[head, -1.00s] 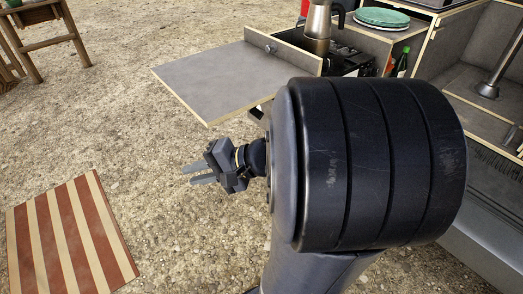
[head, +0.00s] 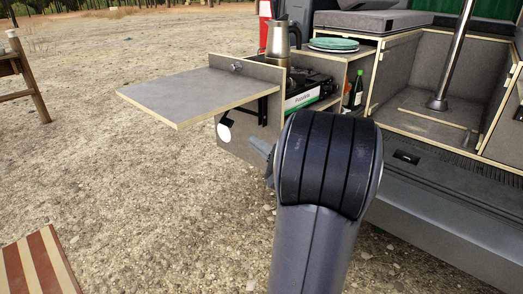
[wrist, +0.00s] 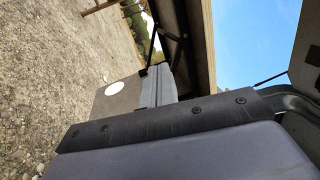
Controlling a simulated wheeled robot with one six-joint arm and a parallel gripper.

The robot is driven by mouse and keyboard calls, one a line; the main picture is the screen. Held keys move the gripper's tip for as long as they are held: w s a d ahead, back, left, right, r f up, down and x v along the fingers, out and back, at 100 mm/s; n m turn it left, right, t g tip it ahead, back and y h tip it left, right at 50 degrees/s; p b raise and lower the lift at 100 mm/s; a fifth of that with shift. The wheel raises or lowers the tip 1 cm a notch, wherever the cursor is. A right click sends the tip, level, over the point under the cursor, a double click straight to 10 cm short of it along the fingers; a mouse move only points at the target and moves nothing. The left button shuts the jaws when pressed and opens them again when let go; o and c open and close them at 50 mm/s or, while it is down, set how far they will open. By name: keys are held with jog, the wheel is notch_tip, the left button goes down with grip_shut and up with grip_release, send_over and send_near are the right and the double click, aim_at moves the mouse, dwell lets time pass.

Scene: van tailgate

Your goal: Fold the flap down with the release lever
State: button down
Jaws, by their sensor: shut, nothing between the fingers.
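The grey flap (head: 185,95) with a pale wood edge stands out level to the left of the kitchen box. Its underside (wrist: 200,45) shows in the wrist view. A black folding bracket (head: 262,108) sits under the flap, and it also shows in the wrist view (wrist: 173,48). I cannot single out the release lever for certain. My gripper (wrist: 160,72) is shut and empty, with its fingertips below the flap near the bracket; contact cannot be told. In the head view my arm hides most of it.
A white disc (head: 224,133) is on the box's side panel (head: 245,150). A moka pot (head: 279,38), a stove (head: 308,92) and a green plate (head: 334,44) are on the box. A striped board (head: 38,265) lies at lower left. Open gravel lies left of the flap.

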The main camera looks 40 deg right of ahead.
jog(key=x, duration=0.9)
jog(key=shift+p, duration=0.4)
jog(key=shift+w+a+r, duration=0.1)
jog(key=shift+a, duration=0.1)
